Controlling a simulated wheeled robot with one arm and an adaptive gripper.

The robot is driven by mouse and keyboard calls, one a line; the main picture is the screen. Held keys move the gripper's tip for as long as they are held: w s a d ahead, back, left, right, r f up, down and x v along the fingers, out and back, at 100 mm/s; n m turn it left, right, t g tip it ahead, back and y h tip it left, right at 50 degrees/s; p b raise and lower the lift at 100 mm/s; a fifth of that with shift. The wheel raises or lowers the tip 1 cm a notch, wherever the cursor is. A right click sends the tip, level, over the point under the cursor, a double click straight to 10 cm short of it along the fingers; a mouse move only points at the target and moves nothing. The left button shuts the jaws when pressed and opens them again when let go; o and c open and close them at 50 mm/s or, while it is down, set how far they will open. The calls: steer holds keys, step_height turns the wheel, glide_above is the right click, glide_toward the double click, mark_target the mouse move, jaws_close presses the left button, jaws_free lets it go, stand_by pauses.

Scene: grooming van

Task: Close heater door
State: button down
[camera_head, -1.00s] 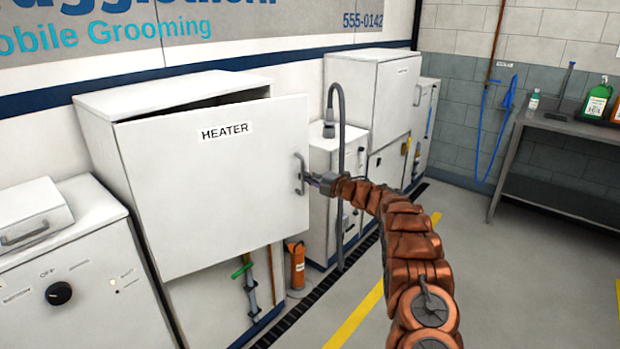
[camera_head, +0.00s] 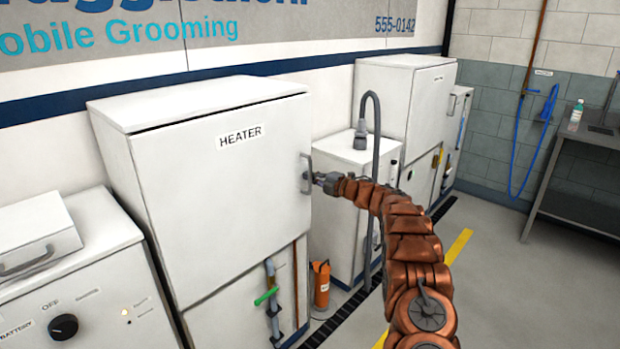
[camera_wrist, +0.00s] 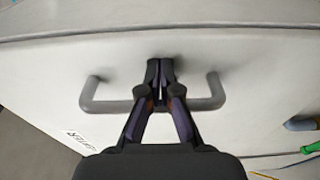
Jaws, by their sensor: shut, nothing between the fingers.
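The heater door (camera_head: 225,195) is a large white panel labelled HEATER on the front of the white heater cabinet (camera_head: 195,101). It lies nearly flush with the cabinet, with only a thin dark line along the top edge. A grey bar handle (camera_head: 307,172) is at its right edge. My gripper (camera_head: 317,178) is at the handle. In the wrist view, my gripper (camera_wrist: 160,75) has its fingers together across the middle of the handle (camera_wrist: 205,103), with the fingertips close to the door face (camera_wrist: 250,75). Whether the fingers touch the door is hard to tell.
A grey hose (camera_head: 376,140) arches over a low white cabinet (camera_head: 340,215) right of the heater. An orange cylinder (camera_head: 320,285) and a pipe with a green lever (camera_head: 267,296) are below. A battery cabinet (camera_head: 75,270) stands left.

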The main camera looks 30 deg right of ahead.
steer(key=shift+w+a+r, duration=0.15)
steer(key=shift+a+r, duration=0.1)
steer(key=shift+r, duration=0.3)
steer(key=shift+w+a+r, duration=0.1)
steer(key=shift+a+r, duration=0.1)
steer(key=shift+r, duration=0.3)
steer(key=shift+d, duration=0.15)
steer(key=shift+s+d+p, duration=0.2)
steer(key=shift+d+p, duration=0.3)
steer(key=shift+p, duration=0.05)
steer(key=s+d+f+p, duration=0.1)
steer(key=s+d+p, duration=0.3)
steer(key=d, duration=0.4)
steer(key=shift+s+d, duration=0.25)
steer(key=shift+d, duration=0.1)
